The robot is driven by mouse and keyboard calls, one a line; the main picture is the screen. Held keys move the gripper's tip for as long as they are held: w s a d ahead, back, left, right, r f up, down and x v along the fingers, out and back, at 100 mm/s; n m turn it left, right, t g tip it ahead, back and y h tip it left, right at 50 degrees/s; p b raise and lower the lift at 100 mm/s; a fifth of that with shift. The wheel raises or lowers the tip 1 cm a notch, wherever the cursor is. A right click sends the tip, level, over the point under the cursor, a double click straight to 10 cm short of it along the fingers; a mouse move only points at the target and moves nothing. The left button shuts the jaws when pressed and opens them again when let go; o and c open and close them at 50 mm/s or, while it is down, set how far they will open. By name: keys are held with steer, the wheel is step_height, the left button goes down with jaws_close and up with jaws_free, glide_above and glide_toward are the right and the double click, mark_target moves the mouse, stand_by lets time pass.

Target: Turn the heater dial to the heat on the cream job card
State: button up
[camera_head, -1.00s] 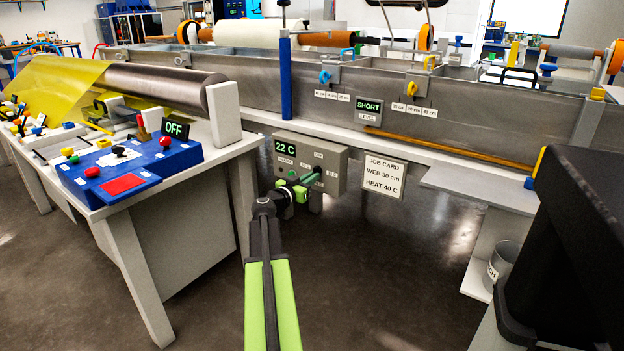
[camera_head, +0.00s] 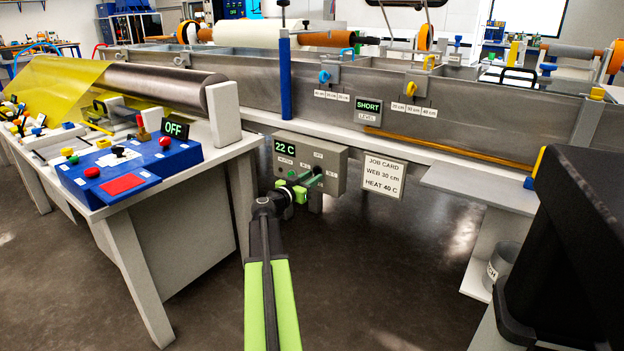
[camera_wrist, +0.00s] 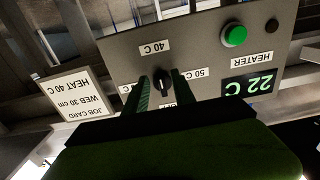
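The grey heater box (camera_head: 335,180) hangs under the bath's front edge, with a green "22 C" display (camera_head: 285,147). In the wrist view, which is upside down, the small black dial (camera_wrist: 162,80) sits on the box (camera_wrist: 120,50) among "40 C" and "50 C" labels and partly hidden ones. Its pale mark seems to face the half-hidden "OFF" label. My gripper (camera_wrist: 157,85) is open, its fingers on either side of the dial; I cannot tell whether they touch it. My gripper (camera_head: 310,181) hides the dial in the head view. The cream job card (camera_head: 383,177) reads "WEB 30 cm, HEAT 40 C".
A green button (camera_wrist: 234,36) and a small dark lamp (camera_wrist: 272,25) are on the heater box. A table with a blue control box (camera_head: 130,165) stands at the left. A grey shelf (camera_head: 480,188) juts out at the right. The floor below the box is clear.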

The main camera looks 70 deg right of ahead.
steer(key=v, duration=1.7)
steer(key=shift+a, duration=0.2)
